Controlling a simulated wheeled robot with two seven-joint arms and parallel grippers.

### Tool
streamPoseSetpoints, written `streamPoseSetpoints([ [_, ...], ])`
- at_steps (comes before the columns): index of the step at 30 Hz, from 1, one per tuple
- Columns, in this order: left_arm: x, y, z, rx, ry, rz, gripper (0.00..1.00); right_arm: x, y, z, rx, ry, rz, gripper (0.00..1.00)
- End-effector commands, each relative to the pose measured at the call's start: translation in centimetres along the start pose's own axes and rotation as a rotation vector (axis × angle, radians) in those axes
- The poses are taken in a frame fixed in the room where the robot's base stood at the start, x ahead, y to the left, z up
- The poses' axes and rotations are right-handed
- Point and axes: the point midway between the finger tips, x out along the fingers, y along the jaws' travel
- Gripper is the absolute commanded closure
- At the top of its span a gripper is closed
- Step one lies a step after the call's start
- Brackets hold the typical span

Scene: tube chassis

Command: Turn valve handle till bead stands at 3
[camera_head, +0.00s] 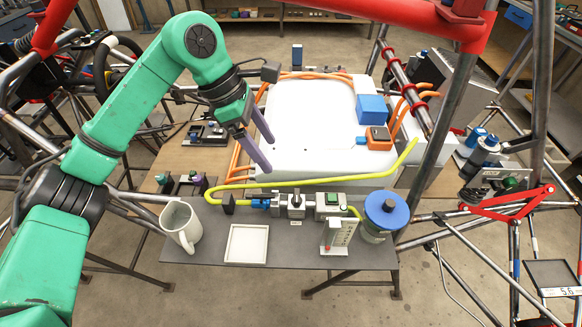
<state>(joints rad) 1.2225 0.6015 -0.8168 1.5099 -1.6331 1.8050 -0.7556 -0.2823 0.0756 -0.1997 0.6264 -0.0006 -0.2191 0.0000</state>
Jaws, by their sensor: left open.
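A small grey valve block (295,211) sits in the yellow hose line on the grey bench shelf, in the middle of the head view. Its dark handle (296,199) is on top of the block. The bead and the scale numbers are too small to make out, so I cannot tell where the bead stands. My left gripper (266,155) is above and behind the valve, to its upper left, over the edge of the white housing. Its two purple fingers are apart, with nothing between them, and do not touch the handle. My right gripper is not in view.
A white mug (181,226) and a square white tray (247,257) are left of the valve. A green-button box (331,206), a small white stand (338,237) and a blue-lidded jar (385,217) are on the right. The yellow hose (300,182) runs behind the valve.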

Motion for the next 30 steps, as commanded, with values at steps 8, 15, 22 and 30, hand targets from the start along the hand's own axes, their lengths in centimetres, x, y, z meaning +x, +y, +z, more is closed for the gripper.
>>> streamPoseSetpoints([
  [8,3.9,-0.2,0.3,0.002,-0.001,-0.008,0.18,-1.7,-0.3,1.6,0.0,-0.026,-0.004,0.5],
  [15,10.4,-0.2,0.3,-0.001,-0.003,-0.008,0.18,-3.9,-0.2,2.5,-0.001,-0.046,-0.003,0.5],
  [22,14.2,-0.1,0.2,0.001,-0.003,-0.003,0.18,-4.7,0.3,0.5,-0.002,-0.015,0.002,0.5],
  [30,14.6,-0.1,0.1,0.001,-0.002,-0.002,0.18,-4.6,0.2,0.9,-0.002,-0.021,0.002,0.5],
])
